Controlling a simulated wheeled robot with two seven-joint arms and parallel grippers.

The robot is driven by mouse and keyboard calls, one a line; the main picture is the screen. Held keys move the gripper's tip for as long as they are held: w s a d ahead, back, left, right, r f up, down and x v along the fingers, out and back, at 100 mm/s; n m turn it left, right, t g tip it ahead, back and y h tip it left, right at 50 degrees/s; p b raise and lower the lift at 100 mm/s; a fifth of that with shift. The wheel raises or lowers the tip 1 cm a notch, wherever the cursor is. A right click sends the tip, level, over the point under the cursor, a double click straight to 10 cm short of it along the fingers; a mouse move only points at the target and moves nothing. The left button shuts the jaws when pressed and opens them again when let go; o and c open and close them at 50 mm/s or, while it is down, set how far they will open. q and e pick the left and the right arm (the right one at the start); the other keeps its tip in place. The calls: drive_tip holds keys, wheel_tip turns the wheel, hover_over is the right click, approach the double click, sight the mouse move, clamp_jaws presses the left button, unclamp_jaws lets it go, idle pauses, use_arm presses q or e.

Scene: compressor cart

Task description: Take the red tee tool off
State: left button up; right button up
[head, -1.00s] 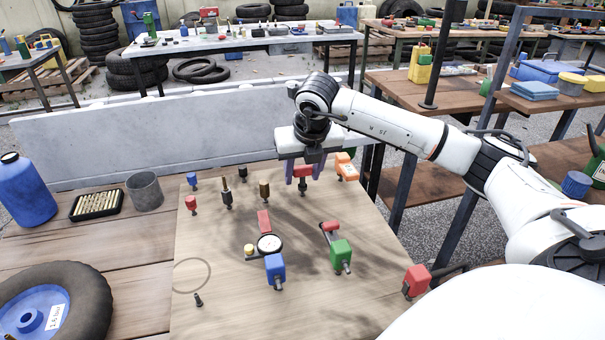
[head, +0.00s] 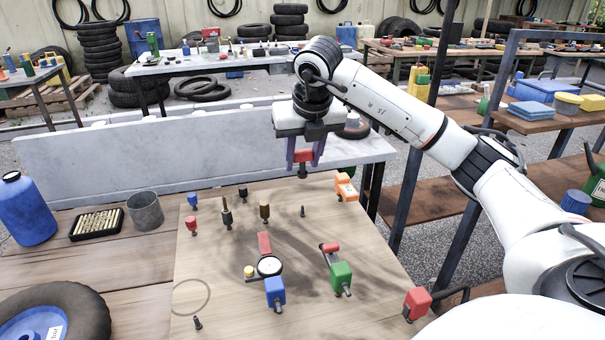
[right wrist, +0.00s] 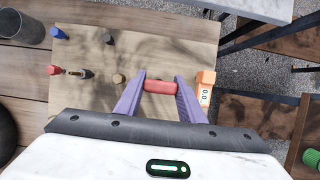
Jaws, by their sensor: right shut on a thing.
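The red tee tool (head: 303,157) is held between the purple fingers of my right gripper (head: 304,160), raised above the back right part of the wooden board (head: 215,300). In the right wrist view the tool's red bar (right wrist: 160,87) spans between the two fingertips (right wrist: 161,84). A bare dark peg (head: 303,211) stands upright on the board below and in front of the tool. My left gripper is not in view.
An orange device (head: 345,188) stands at the board's back right corner. Blue (head: 275,292), green (head: 341,276) and red (head: 417,302) blocks stand nearer. A dial gauge (head: 269,266) lies mid-board. A pale low wall (head: 130,165) runs behind the board.

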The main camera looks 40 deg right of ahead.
sight(303, 150)
wheel_tip(303, 150, up, 6)
drive_tip(key=p, duration=0.4)
drive_tip(key=shift+f, duration=0.1)
drive_tip(key=shift+f, duration=0.1)
